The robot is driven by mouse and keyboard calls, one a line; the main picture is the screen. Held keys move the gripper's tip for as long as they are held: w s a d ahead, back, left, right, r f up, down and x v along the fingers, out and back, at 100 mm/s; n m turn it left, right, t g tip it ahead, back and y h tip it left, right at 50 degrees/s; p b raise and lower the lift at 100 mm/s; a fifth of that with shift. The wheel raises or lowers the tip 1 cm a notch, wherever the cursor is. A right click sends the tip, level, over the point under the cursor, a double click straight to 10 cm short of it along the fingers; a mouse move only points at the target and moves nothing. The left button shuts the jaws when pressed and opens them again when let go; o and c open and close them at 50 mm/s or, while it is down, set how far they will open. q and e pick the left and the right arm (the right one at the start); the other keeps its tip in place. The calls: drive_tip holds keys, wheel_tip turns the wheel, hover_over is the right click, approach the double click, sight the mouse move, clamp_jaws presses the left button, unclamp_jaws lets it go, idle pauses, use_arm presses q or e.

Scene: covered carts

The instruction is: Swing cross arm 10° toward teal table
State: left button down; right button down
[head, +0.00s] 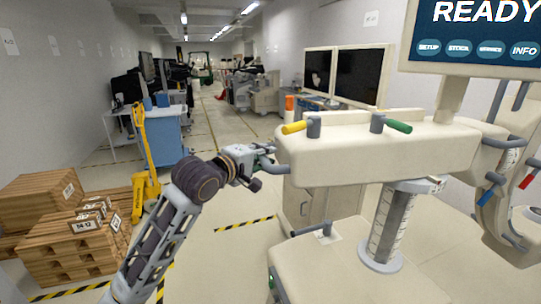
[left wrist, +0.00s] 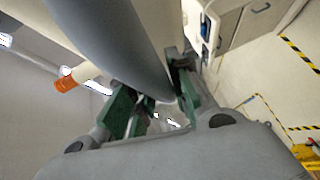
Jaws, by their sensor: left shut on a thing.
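The cross arm (head: 390,152) is a long cream beam on a short graduated column (head: 391,222). A yellow lever (head: 294,127) and a green lever (head: 398,127) sit on top of it. A grey handle (head: 268,148) sticks out from its left end. My left gripper (head: 257,170) is at this handle. In the left wrist view, the green-padded fingers (left wrist: 155,95) are shut on the thick grey handle bar (left wrist: 115,40), which hides part of the grip. My right gripper is out of view. I cannot make out a clearly teal table.
A screen reading READY (head: 480,32) stands above the beam. A cream base (head: 335,265) lies below. Wooden crates (head: 70,240) and a yellow pallet jack (head: 145,165) stand at left. A blue cart (head: 170,130) is behind.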

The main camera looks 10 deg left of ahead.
use_arm(q)
drive_tip(key=shift+w+a+r, duration=0.1)
drive_tip(key=shift+w+a, duration=0.2)
drive_tip(key=shift+w, duration=0.2)
drive_tip(key=shift+w+d+f, duration=0.1)
drive_tip(key=shift+w+f, duration=0.1)
drive_tip(key=c, duration=1.5)
unclamp_jaws()
drive_tip(key=shift+s, duration=0.15)
drive_tip(key=shift+c, duration=0.2)
drive_tip(key=shift+o, duration=1.2)
drive_tip(key=shift+s+r, duration=0.1)
drive_tip(key=shift+s, duration=0.2)
drive_tip(key=shift+s+a+r, duration=0.1)
drive_tip(key=shift+s+a, duration=0.1)
drive_tip(key=shift+s, duration=0.05)
drive_tip(key=shift+w+d, duration=0.2)
drive_tip(key=shift+w, duration=0.2)
drive_tip(key=v, duration=1.2)
drive_tip(key=shift+s+a, duration=0.15)
drive_tip(key=shift+a, duration=0.1)
